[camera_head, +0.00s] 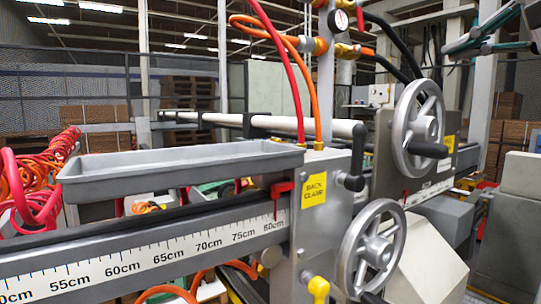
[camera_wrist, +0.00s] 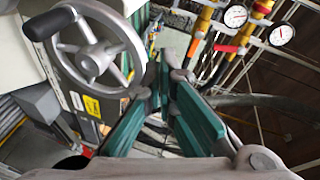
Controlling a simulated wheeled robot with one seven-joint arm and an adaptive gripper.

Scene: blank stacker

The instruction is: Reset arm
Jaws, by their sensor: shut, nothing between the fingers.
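My gripper (camera_head: 462,46) shows at the upper right edge of the head view, raised in the air with its teal fingers pointing left. In the wrist view its two teal-padded fingers (camera_wrist: 158,85) reach forward with nothing held between them. It is shut and empty. It hangs above and to the right of the machine's upper handwheel (camera_head: 418,130), apart from it in the head view. The handwheel also shows at the upper left of the wrist view (camera_wrist: 92,60). Most of my arm is outside the head view.
A ruled rail (camera_head: 180,262) crosses the front, with a grey tray (camera_head: 180,172) above it. A lower handwheel (camera_head: 369,250) and a yellow-labelled clamp block (camera_head: 325,215) stand mid-right. Hoses and a pressure gauge (camera_head: 342,20) rise beside my gripper's side of the machine.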

